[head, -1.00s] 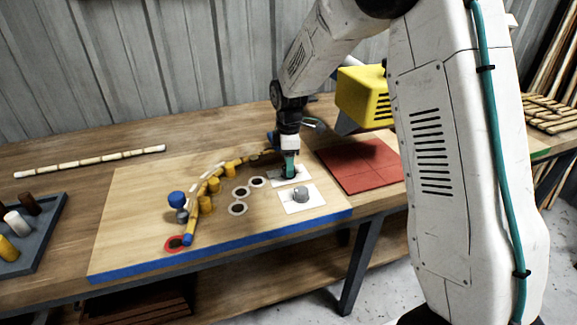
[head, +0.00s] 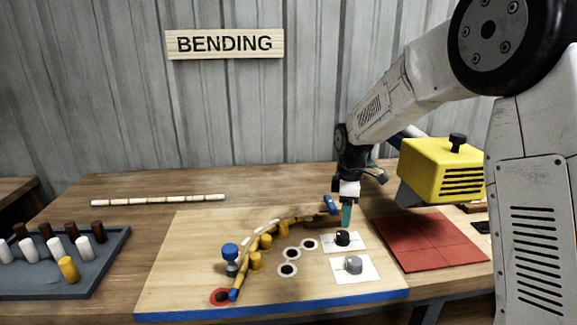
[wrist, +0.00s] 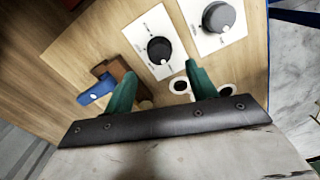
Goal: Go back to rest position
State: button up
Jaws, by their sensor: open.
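My gripper (head: 346,215) is open and empty, pointing down just above the black knob (head: 342,238) on its white plate. In the wrist view its two green fingers (wrist: 158,83) stand apart, with the black knob (wrist: 158,50) beyond them and clear of them. A grey knob (head: 353,264) on a second white plate sits nearer the front. A curved rattan strip (head: 283,222) lies along several yellow pegs on the bending board (head: 190,285), between a red ring at lower left and a blue-handled clamp (head: 330,205).
A yellow slotted box (head: 440,168) stands right of my arm, behind a red mat (head: 428,240). A grey tray (head: 50,280) with several pegs is at left. A straight rattan stick (head: 158,200) lies at the back left. Black-holed rings (head: 290,254) dot the board.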

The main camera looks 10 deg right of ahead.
jog(key=s+d+r+m, duration=0.1)
jog(key=s+r+m, duration=0.3)
jog(key=s, duration=0.8)
jog(key=s+d+r+m+t, duration=0.1)
jog(key=s+r+m, duration=0.3)
jog(key=s, duration=0.9)
jog(key=s+d+r+m, duration=0.1)
jog(key=s+r+m, duration=0.3)
jog(key=s, duration=0.9)
jog(key=m, duration=0.2)
jog(key=shift+r+m, duration=0.25)
jog(key=shift+m, duration=0.05)
